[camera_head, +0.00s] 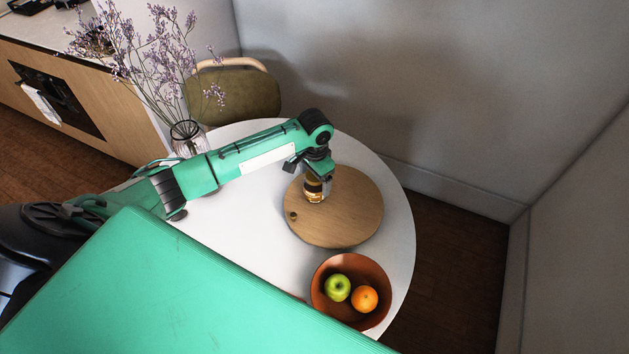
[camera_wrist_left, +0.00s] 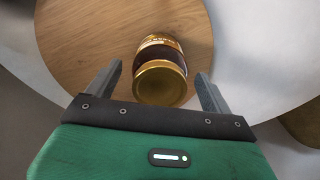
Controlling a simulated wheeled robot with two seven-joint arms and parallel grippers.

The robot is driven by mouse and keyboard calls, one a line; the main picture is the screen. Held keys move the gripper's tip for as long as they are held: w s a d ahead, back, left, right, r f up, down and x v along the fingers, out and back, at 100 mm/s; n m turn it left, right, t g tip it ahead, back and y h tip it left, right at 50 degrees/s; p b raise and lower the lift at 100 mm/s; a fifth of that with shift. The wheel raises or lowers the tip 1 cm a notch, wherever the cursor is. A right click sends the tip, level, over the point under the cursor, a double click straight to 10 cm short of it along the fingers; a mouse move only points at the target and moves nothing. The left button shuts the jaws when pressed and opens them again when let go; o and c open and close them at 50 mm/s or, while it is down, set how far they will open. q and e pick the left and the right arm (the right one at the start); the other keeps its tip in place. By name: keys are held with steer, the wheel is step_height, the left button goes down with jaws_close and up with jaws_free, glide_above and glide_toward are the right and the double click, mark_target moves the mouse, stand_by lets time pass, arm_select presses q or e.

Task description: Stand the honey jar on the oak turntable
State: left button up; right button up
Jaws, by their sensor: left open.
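The honey jar (camera_head: 314,189) stands on the oak turntable (camera_head: 350,228), on its left part in the head view. It is a small amber jar with a gold lid. In the left wrist view the jar (camera_wrist_left: 161,83) shows lid towards me, with its label partly visible, over the turntable's wood (camera_wrist_left: 85,45). My left gripper (camera_head: 316,180) is right above the jar. In the left wrist view its two fingers (camera_wrist_left: 160,88) are spread, one on each side of the jar, with gaps between them and it. My right gripper is not in view.
A brown bowl (camera_head: 323,307) with a green apple (camera_head: 337,287) and an orange (camera_head: 364,298) stands near the turntable. A glass vase (camera_head: 187,138) of dried flowers stands behind my left arm. The white round table (camera_head: 245,225) has bare room left of the turntable. A chair (camera_head: 236,92) stands behind.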

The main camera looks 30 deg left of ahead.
arm_select(q)
step_height(320, 180, up, 10)
steer(key=shift+r+b, duration=0.2)
steer(key=shift+b, duration=0.4)
